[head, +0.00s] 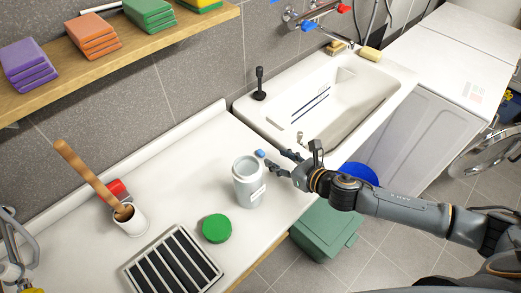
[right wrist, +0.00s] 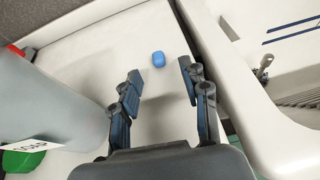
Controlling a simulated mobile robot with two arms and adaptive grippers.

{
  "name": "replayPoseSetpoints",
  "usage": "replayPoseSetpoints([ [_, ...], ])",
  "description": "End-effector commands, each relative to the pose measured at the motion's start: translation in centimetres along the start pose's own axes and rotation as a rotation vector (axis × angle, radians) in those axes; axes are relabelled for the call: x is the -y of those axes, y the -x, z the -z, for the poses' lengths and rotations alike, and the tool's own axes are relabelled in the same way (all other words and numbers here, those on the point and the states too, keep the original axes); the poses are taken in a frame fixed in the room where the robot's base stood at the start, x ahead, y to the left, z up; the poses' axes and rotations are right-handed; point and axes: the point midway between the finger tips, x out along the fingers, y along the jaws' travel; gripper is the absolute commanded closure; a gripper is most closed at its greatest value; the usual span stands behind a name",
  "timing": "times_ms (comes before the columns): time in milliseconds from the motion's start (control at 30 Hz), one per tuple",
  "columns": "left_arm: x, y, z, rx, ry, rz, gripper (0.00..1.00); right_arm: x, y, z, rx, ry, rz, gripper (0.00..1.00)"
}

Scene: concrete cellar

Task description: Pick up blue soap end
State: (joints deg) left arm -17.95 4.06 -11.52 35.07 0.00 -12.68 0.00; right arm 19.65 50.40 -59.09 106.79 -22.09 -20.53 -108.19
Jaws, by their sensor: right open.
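The blue soap end (head: 260,153) is a small rounded lump on the white counter, close behind the grey jar. In the right wrist view the blue soap end (right wrist: 158,59) lies just beyond the fingertips, between their lines. My right gripper (head: 278,160) is open and empty, low over the counter to the right of the jar. Its two spread fingers show in the right wrist view (right wrist: 160,73), apart from the soap. I cannot make out my left gripper.
The grey labelled jar (head: 248,188) stands close left of my right gripper; a green round lid (head: 216,228) lies before it. The white sink (head: 279,122) is to the right. A black-slatted rack (head: 139,270) and a cup (head: 130,222) with a wooden-handled brush are left.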

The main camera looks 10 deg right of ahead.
Motion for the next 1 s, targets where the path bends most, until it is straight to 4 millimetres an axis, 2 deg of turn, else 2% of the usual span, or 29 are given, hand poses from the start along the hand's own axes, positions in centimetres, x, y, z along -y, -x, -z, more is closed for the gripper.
replayPoseSetpoints([
  [267,0.6,0.6,1.3,-0.017,-0.003,0.007,0.56,-0.2,-2.1,-0.1,0.001,-0.002,-0.001,0.55],
  [400,1.0,1.5,2.3,-0.033,-0.004,0.011,0.56,-0.5,-4.1,-0.1,0.000,-0.003,0.000,0.55],
  [600,1.0,1.7,2.2,-0.032,-0.003,0.012,0.56,-0.5,-6.2,0.1,0.001,-0.002,0.000,0.55],
  [867,1.1,1.7,1.7,-0.023,-0.002,0.012,0.56,-0.5,-6.5,0.2,0.000,0.000,0.000,0.55],
  [967,1.0,1.7,1.4,-0.020,-0.002,0.012,0.56,-0.5,-6.5,0.2,0.000,0.000,0.000,0.71],
  [1000,1.0,1.7,1.4,-0.019,-0.002,0.012,0.56,-0.5,-6.5,0.2,0.000,0.000,0.000,0.79],
])
